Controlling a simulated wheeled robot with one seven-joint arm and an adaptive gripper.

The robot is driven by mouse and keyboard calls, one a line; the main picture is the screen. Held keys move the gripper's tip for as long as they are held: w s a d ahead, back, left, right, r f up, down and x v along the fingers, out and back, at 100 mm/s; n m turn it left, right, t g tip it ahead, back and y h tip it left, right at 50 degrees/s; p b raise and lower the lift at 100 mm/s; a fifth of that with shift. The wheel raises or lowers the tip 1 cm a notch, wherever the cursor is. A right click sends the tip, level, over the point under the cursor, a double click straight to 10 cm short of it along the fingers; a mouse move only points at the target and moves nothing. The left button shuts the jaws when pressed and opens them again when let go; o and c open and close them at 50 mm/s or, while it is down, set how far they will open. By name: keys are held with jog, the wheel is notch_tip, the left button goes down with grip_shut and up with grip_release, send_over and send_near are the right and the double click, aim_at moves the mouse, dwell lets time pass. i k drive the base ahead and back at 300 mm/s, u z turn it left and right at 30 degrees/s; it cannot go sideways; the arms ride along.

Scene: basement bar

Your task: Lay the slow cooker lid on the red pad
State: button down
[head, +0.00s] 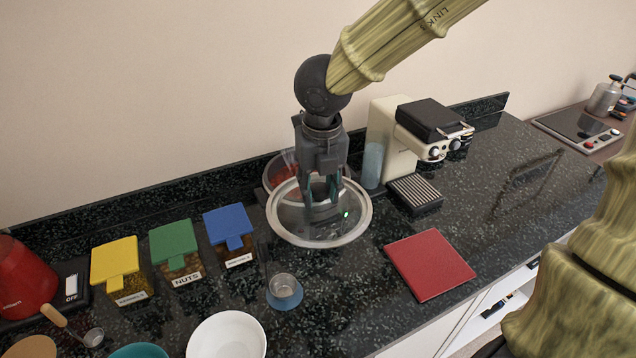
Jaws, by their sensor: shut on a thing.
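Behind the lid, the slow cooker (279,172) shows partly, with something reddish inside. I cannot tell how far the lid is above the counter. The red pad (430,264) lies flat and bare on the counter, to the right and nearer the front edge.
A cream coffee machine (381,130) and a ribbed drip tray (414,193) stand right of the lid. Yellow, green and blue-lidded jars (230,227) stand left. A small cup (284,291) and white bowl (227,337) are in front. The dark counter right of the pad is clear.

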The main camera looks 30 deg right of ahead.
aim_at(429, 260)
jog(key=k, duration=1.4)
